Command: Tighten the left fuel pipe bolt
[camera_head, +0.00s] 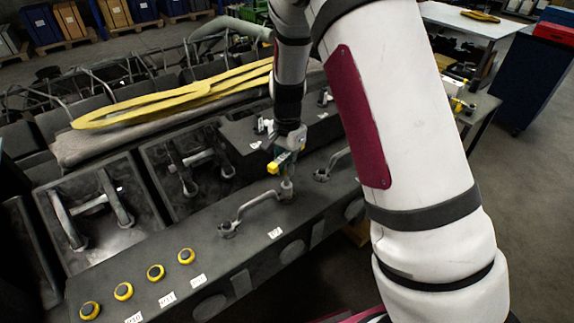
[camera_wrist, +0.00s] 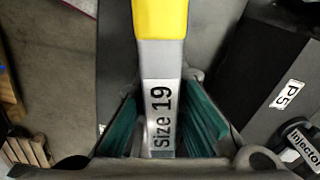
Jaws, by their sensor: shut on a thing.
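My gripper (camera_head: 288,152) points down over the dark engine top. In the wrist view its teal finger pads (camera_wrist: 160,125) are closed on both sides of a grey tool marked "size 19" (camera_wrist: 160,70) with a yellow end (camera_wrist: 163,18). The yellow end also shows in the head view (camera_head: 272,168). A curved grey fuel pipe (camera_head: 255,202) lies just below, its near-left bolted end (camera_head: 228,229) clear of the gripper. Its other end (camera_head: 287,190) is right under the tool. I cannot tell whether the tool touches the bolt there.
Another grey pipe (camera_head: 340,157) stands to the right. Several yellow-ringed round parts (camera_head: 155,272) sit front left. Grey handles (camera_head: 192,165) rise from the covers behind. A yellow gasket-like piece (camera_head: 170,95) lies at the back. A P5 label (camera_wrist: 287,95) shows in the wrist view.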

